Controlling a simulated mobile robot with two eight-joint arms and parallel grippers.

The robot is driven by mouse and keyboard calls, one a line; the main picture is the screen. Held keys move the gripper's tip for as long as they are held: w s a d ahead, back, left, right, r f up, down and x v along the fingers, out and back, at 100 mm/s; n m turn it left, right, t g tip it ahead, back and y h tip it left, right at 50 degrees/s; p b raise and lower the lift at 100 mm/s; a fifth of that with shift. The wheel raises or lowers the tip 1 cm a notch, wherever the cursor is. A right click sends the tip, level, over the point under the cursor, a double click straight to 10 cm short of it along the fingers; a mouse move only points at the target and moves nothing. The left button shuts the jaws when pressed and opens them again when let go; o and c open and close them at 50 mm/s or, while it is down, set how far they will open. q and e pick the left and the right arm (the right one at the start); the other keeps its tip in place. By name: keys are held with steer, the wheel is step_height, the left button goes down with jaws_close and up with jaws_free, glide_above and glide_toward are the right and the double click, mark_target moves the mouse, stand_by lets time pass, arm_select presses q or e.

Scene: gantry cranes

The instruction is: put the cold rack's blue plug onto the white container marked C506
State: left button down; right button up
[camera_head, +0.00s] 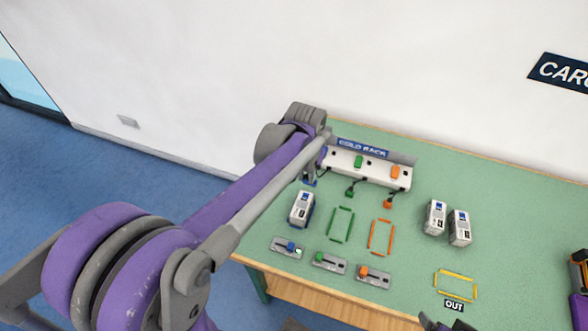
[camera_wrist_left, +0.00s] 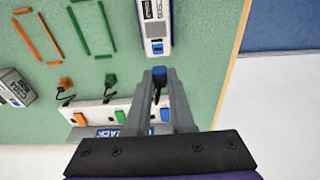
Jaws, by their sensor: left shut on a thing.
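My left gripper (camera_wrist_left: 160,78) is shut on the blue plug (camera_wrist_left: 159,71), seen from above in the wrist view. The plug is just short of the blue socket on the near end of a white container (camera_wrist_left: 156,25), with a small gap showing. The container's label looks like C506, partly cut off; it also shows in the head view (camera_head: 302,208), standing in the blue outline. The cold rack (camera_head: 369,169) is a white bar behind; in the wrist view (camera_wrist_left: 95,112) my fingers cover part of it. In the head view my left arm hides most of the gripper. My right gripper's fingers cannot be made out.
A green plug (camera_head: 350,192) and an orange plug (camera_head: 388,204) hang on rack cables. Green (camera_head: 341,224) and orange (camera_head: 380,237) outlines are empty. Two white containers (camera_head: 435,217) (camera_head: 460,228) stand to the right. Slider panels (camera_head: 330,262) and an empty yellow OUT outline (camera_head: 456,286) lie in front.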

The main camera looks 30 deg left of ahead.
mark_target(306, 195)
arm_select(q)
steer(key=shift+s+d, duration=0.15)
steer(key=shift+s, duration=0.15)
steer(key=shift+f, duration=0.2)
steer(key=shift+w+f+b, duration=0.1)
steer(key=shift+f+b, duration=0.55)
steer(key=shift+f, duration=0.2)
step_height(306, 195, down, 2)
steer(key=shift+f+b, duration=0.15)
steer(key=shift+b, duration=0.7)
steer(key=shift+f+b, duration=0.3)
steer(key=shift+f, duration=0.2)
steer(key=shift+f, duration=0.3)
steer(key=shift+c, duration=1.1)
jaws_free()
